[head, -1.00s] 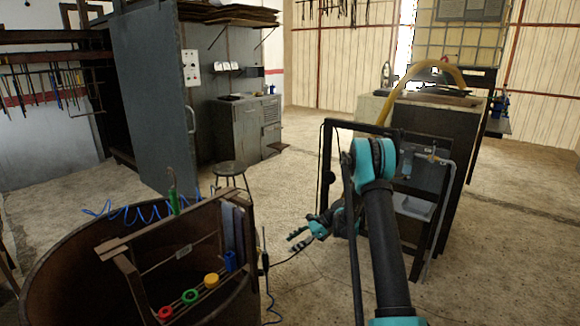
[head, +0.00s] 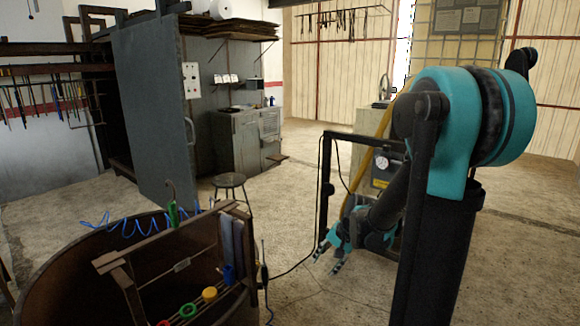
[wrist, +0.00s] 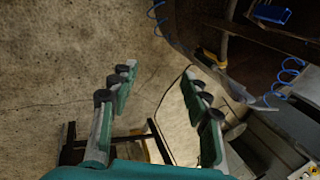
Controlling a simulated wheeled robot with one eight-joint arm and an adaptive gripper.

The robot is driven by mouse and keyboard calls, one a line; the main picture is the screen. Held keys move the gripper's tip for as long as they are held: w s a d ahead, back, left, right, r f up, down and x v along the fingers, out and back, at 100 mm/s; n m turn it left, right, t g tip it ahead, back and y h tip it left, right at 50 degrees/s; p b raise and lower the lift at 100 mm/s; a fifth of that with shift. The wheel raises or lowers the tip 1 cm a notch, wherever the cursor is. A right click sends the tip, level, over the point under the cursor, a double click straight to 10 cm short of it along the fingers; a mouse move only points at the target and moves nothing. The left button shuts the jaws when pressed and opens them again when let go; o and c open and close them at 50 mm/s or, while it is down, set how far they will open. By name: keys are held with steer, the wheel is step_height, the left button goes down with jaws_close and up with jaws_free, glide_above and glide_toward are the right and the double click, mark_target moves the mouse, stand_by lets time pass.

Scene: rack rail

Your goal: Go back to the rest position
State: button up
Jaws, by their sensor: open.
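My gripper (head: 327,262) is in the head view, below the arm's teal joint, with its fingers pointing down and left over the concrete floor.
A stool (head: 229,181) stands behind. A dark frame (head: 323,180) stands near my arm. Floor between is open.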

steer(key=s+d+n+h, duration=0.2)
steer(key=s+d+n, duration=0.1)
steer(key=s, duration=0.5)
steer(key=s+d+f+n+t+h, duration=0.1)
steer(key=s+d+n, duration=0.2)
steer(key=s, duration=0.5)
steer(key=shift+d+f+t+h, duration=0.3)
steer(key=shift+d+h, duration=0.1)
steer(key=shift+d, duration=0.35)
steer(key=shift+o, duration=0.4)
stand_by(1.1)
